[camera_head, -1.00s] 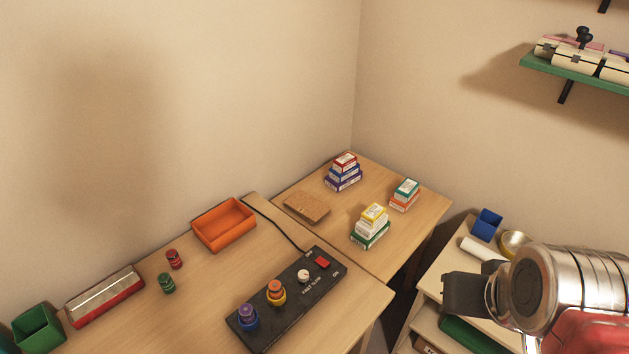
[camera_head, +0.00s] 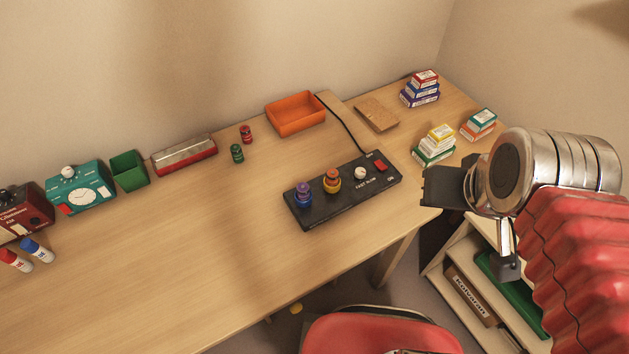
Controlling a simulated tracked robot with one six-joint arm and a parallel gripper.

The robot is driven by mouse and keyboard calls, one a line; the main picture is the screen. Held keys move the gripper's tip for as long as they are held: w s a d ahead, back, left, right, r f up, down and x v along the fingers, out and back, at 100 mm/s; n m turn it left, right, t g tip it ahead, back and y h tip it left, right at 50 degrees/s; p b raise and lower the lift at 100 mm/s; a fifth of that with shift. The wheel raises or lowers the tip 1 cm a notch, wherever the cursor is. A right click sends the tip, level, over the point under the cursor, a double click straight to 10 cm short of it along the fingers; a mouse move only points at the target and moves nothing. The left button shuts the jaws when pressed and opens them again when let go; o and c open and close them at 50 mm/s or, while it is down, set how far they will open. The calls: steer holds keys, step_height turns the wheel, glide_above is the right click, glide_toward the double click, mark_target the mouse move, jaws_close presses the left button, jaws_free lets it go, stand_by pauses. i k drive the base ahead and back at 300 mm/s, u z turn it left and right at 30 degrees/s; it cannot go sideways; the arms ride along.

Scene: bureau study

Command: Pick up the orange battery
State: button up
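The orange battery (camera_head: 332,176) stands upright in a yellow ring on the black charger (camera_head: 350,200), which lies on the wooden desk. A purple battery (camera_head: 303,189) stands in a blue ring to its left on the same charger. A red battery (camera_head: 246,134) and a green battery (camera_head: 237,153) stand on the desk behind and left of the charger. My gripper (camera_head: 475,227) is at the right, in front of the desk's right end and well apart from the orange battery. Its two dark fingers are spread, with nothing seen between them.
An orange tray (camera_head: 296,127) sits behind the charger, with a cord nearby. Stacked boxes (camera_head: 434,154) stand on the right-hand table. A red chair (camera_head: 375,334) is at the desk's front.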

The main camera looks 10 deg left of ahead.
mark_target(332, 174)
steer(key=u, duration=1.05)
steer(key=k, duration=0.95)
steer(key=u, duration=0.6)
steer(key=k, duration=0.4)
steer(key=u, duration=0.3)
steer(key=i, duration=1.35)
steer(key=z, duration=0.55)
